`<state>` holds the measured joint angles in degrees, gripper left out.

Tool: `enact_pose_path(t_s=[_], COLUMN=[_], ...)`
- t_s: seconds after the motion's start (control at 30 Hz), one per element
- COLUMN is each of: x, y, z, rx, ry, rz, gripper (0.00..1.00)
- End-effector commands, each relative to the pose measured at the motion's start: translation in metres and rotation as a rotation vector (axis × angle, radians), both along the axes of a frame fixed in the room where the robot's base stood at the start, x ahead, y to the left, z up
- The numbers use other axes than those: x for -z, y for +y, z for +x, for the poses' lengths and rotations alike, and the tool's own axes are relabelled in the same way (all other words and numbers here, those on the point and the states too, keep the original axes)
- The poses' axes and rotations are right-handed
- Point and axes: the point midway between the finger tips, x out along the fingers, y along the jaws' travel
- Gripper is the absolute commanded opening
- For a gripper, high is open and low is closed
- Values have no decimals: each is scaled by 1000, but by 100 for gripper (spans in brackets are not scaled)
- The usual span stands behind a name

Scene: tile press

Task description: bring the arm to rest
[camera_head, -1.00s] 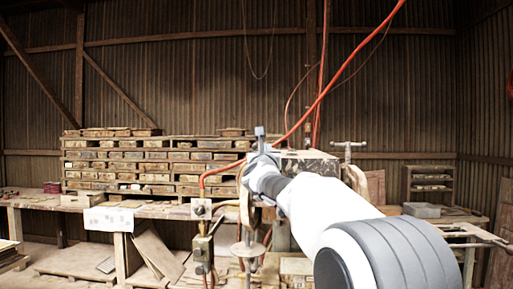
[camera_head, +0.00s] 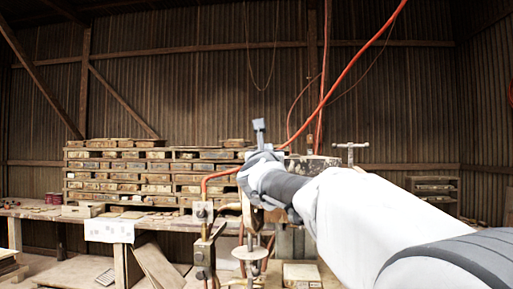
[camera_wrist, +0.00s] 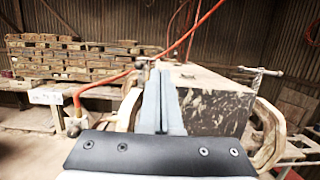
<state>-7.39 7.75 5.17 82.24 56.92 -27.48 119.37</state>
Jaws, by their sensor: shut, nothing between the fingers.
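My gripper (camera_head: 259,127) shows in the head view at the end of my white and grey arm, which reaches in from the lower right. In the wrist view the closed grey fingers (camera_wrist: 165,72) stand in the middle, in front of the press. The worn dark block of the press (camera_wrist: 215,100) is just right of the fingers there. In the head view my arm hides most of the press. Whether the gripper touches the press cannot be told.
A red hose (camera_head: 340,82) hangs down close to my gripper. A T-handle (camera_head: 350,153) stands right of it. Stacked racks of tiles (camera_head: 150,175) stand on a bench at the left, with a white paper (camera_head: 109,231) on its front. The space above the gripper is mostly clear.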

Motion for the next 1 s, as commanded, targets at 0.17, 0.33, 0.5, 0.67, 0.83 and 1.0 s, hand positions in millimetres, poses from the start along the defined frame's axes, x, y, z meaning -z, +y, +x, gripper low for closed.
enact_pose_path(t_s=[0.17, 0.33, 0.5, 0.67, 0.83, 1.0], x=[0, 0, 3, 23, 70, 132], y=[0, 0, 5, 20, 32, 33], z=[0, 0, -10, -41, -87, -143], rx=[0, 0, -17, -72, -165, -291], ry=[0, 0, 40, 154, 286, 387], rz=[0, -1, -129, -517, -1028, -1527], gripper=[0, 0, 0, 0, 0, 0])
